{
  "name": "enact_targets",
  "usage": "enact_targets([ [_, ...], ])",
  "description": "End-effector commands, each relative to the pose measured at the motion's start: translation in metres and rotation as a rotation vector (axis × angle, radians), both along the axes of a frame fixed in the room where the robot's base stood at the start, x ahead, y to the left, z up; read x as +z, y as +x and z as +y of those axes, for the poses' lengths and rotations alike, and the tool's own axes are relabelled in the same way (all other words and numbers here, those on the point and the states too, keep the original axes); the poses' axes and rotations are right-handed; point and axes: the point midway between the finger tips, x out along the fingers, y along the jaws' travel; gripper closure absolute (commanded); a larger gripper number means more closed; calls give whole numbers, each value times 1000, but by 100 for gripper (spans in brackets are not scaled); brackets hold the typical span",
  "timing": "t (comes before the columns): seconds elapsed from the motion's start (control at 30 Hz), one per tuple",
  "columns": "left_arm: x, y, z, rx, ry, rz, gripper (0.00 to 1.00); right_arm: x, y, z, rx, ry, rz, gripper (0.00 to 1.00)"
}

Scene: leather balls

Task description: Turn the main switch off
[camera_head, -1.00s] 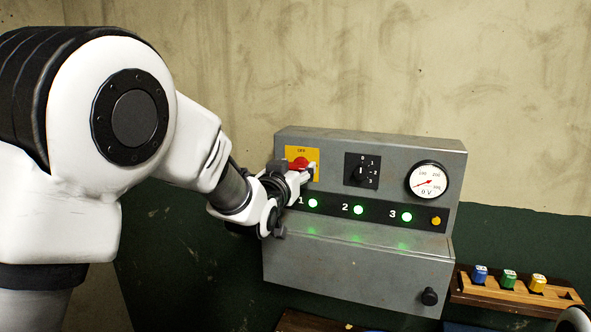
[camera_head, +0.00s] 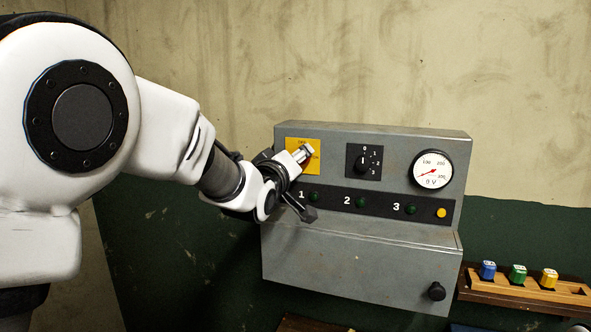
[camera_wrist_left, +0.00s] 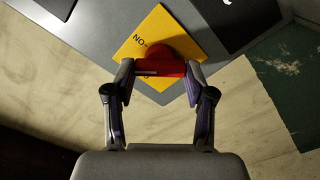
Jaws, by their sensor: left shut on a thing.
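The main switch is a red handle (camera_wrist_left: 160,68) on a yellow plate (camera_head: 312,163) at the upper left of the grey panel. In the left wrist view the handle lies across between both fingertips of my left gripper (camera_wrist_left: 157,72), which is shut on it. In the head view my left gripper (camera_head: 297,165) is tilted over the plate and hides the handle. Part of the plate's lettering is covered. My right gripper is not in clear view.
The grey panel (camera_head: 350,251) also carries a black rotary selector (camera_head: 361,161), a dial gauge (camera_head: 432,169), dark lamps numbered 1, 2 and 3, and a small yellow button (camera_head: 441,213). A wooden rack (camera_head: 520,291) with blue, green and yellow pieces sits at right.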

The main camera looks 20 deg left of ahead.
Motion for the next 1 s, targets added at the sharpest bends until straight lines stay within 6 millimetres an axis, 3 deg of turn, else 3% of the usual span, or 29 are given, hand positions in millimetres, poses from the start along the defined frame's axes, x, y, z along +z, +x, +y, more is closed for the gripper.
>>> enact_targets([
  [0.6, -3, 0, 1, 0, -571, 18, 81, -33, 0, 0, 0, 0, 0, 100],
  [1.0, -3, 0, 1, 0, -805, 28, 81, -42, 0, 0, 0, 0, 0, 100],
])
